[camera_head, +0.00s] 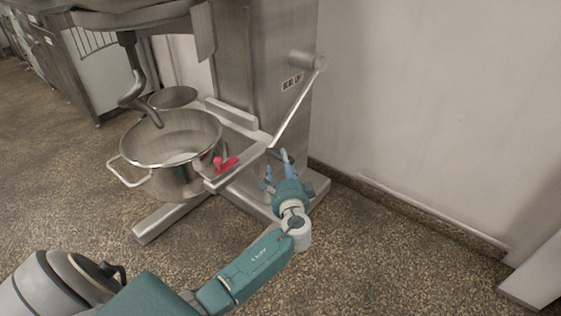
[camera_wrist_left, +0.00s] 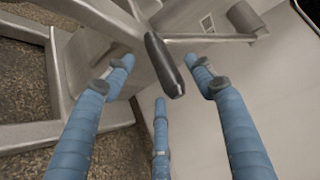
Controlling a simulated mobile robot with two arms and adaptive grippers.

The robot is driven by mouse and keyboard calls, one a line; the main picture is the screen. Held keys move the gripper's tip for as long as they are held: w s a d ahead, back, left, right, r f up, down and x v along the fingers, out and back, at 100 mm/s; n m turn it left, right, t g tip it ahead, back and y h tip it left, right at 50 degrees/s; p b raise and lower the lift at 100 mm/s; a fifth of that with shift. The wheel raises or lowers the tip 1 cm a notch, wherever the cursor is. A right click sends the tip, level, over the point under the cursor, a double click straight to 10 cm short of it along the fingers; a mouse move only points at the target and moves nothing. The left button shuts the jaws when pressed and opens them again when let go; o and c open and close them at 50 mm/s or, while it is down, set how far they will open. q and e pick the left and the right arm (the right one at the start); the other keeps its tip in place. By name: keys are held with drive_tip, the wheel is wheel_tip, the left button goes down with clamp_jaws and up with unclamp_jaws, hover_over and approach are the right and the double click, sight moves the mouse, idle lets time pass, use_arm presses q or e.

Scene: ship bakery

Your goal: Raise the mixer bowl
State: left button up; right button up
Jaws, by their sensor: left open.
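The mixer bowl (camera_head: 180,184) is a steel pot with a side handle, sitting low in the mixer's cradle arms, below the dough hook (camera_head: 142,92). A metal lever (camera_head: 297,108) slants down from a hub on the right side of the mixer column. In the left wrist view its dark grip (camera_wrist_left: 163,65) lies between my spread blue fingers, with its end pointing towards the camera. My left gripper (camera_head: 279,167) is open, just below the lever's lower end in the head view. No finger is visibly closed on the grip. My right gripper is not in view.
A red clamp handle (camera_head: 228,164) sits on the cradle beside the bowl. The mixer's base legs (camera_head: 168,217) spread over the speckled floor. A pale wall (camera_head: 430,110) stands close on the right. Floor (camera_head: 390,260) in front of the wall is free.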

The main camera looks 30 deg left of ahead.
sight(281, 158)
use_arm(q)
drive_tip(key=x, duration=0.5)
drive_tip(key=shift+d+b, duration=0.1)
drive_tip(key=shift+b, duration=0.3)
clamp_jaws()
